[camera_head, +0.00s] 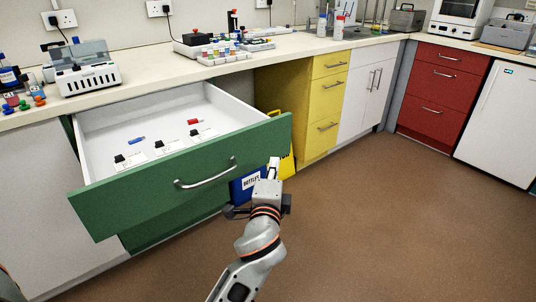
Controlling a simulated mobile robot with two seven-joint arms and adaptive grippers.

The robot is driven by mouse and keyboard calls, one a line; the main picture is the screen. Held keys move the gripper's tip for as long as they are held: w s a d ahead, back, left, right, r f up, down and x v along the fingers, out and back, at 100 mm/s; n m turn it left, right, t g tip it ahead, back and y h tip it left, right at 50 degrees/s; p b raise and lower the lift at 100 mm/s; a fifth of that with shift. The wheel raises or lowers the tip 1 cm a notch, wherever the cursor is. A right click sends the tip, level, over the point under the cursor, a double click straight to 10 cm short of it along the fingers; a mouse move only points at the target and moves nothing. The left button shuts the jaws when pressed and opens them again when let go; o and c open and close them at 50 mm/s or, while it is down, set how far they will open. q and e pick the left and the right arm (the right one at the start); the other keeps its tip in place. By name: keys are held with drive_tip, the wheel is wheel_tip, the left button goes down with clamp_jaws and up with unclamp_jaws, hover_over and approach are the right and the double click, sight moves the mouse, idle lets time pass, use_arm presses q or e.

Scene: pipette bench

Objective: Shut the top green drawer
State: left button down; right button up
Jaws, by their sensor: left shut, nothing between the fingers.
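The top green drawer (105,208) is pulled far out from under the left bench. Its front has a curved silver handle (206,175), and its white inside is visible. Several small items lie in it, including a blue one (137,141) and a red one (194,121). My left gripper (273,163) is shut and empty, pointing up near the right end of the drawer front, to the right of the handle. I cannot tell whether it touches the front. My right gripper is not in view.
A blue bottles bin (243,188) and a yellow bin (287,165) stand under the bench, partly hidden behind the drawer front and my left gripper. Yellow drawers (327,95) and red drawers (441,88) are closed. The brown floor (390,220) at right is clear.

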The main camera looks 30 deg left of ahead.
sight(268, 144)
use_arm(q)
drive_tip(key=shift+w+a+f+b, duration=0.1)
drive_tip(key=shift+w+a+b, duration=0.35)
drive_tip(key=shift+w+a, duration=1.95)
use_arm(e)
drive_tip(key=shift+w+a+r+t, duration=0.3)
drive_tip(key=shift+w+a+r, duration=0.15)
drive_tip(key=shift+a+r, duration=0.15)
use_arm(q)
drive_tip(key=shift+s+a, duration=0.1)
drive_tip(key=shift+a, duration=0.05)
